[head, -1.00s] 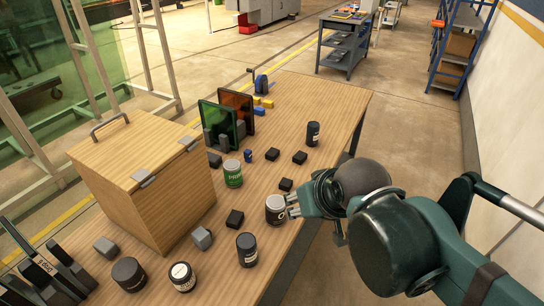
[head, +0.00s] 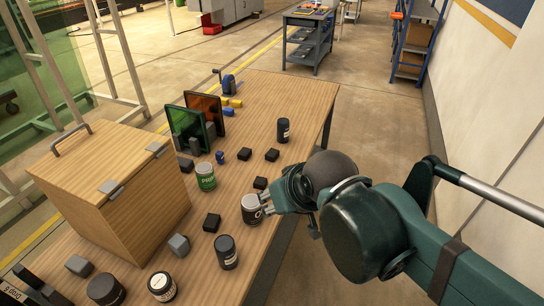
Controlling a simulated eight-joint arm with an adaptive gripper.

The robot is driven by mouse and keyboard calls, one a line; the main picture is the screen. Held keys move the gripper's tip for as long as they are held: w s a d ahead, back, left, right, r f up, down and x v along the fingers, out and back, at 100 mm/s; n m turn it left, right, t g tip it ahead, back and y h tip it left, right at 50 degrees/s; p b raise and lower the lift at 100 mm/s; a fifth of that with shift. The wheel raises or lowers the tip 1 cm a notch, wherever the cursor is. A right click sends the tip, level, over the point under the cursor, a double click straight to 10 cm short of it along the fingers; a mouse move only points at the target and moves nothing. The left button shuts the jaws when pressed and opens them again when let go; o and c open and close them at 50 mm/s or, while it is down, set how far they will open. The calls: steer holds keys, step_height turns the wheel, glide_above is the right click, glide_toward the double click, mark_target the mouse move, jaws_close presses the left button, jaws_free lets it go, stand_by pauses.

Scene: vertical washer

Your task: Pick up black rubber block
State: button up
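Several small black blocks lie on the wooden table. One black block (head: 211,223) lies left of a white-and-black can (head: 251,210). Another black block (head: 260,183) lies just behind that can, and two more, a black block (head: 244,154) and a black block (head: 272,155), lie farther back. A dark block (head: 187,166) sits near the dark panels. I cannot tell which block is meant. My gripper (head: 267,203) is at the table's right edge, beside the can in the picture; its fingers look apart with nothing between them. Contact with the can is unclear.
A wooden box (head: 110,195) with a handle fills the table's left. A green can (head: 205,176), a dark can (head: 226,252), a dark can (head: 283,130) and a grey block (head: 178,245) stand around the blocks. Green and orange panels (head: 203,110) stand behind. The table's far right is clear.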

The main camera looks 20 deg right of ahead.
steer(key=shift+o, duration=0.8)
steer(key=shift+w, duration=0.1)
steer(key=m+g+p, duration=0.6)
steer(key=m+p, duration=0.1)
steer(key=p, duration=0.1)
glide_above(211, 223)
steer(key=shift+h, duration=0.4)
step_height(211, 223, down, 13)
steer(key=shift+d+f, duration=0.1)
steer(key=shift+a+f, duration=0.25)
steer(key=shift+f, duration=0.2)
steer(key=shift+f, duration=0.15)
steer(key=shift+w+d+f, duration=0.1)
steer(key=shift+f, duration=1.05)
